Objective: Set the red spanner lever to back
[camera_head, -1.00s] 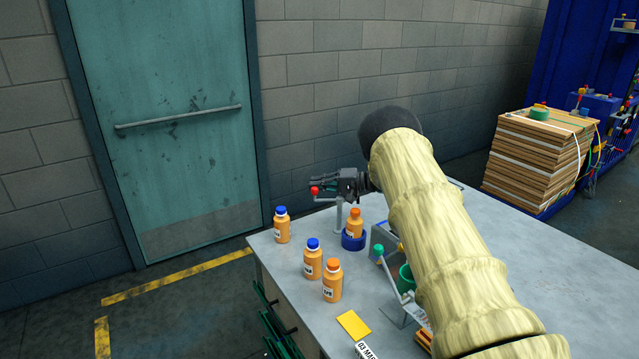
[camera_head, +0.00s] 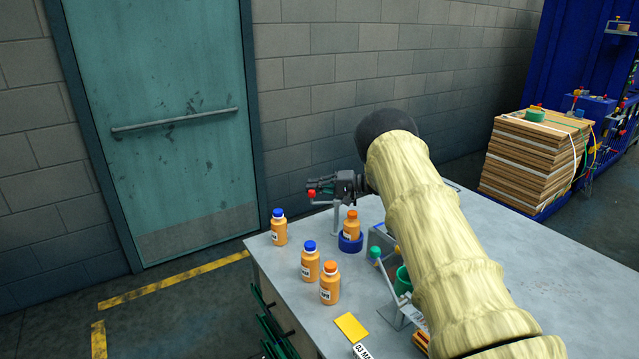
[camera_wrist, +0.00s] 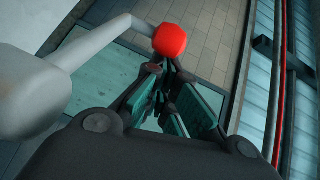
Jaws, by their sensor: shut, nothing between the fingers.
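The red spanner lever has a red ball knob (camera_head: 311,194) on a grey arm, above a stand at the table's far edge. In the wrist view the red knob (camera_wrist: 170,40) sits just beyond the fingertips, and the thick grey lever arm (camera_wrist: 90,45) runs off to the left. My gripper (camera_head: 312,184) points left, close above the knob. Its fingers (camera_wrist: 160,72) are shut and hold nothing. Whether they touch the knob I cannot tell.
An orange bottle (camera_head: 351,226) stands in a blue ring holder (camera_head: 350,243) beside the lever's stand. Several other orange bottles (camera_head: 310,265) stand at the table's left. A green-knobbed lever (camera_head: 376,253) is nearer. A yellow card (camera_head: 351,327) lies at the front.

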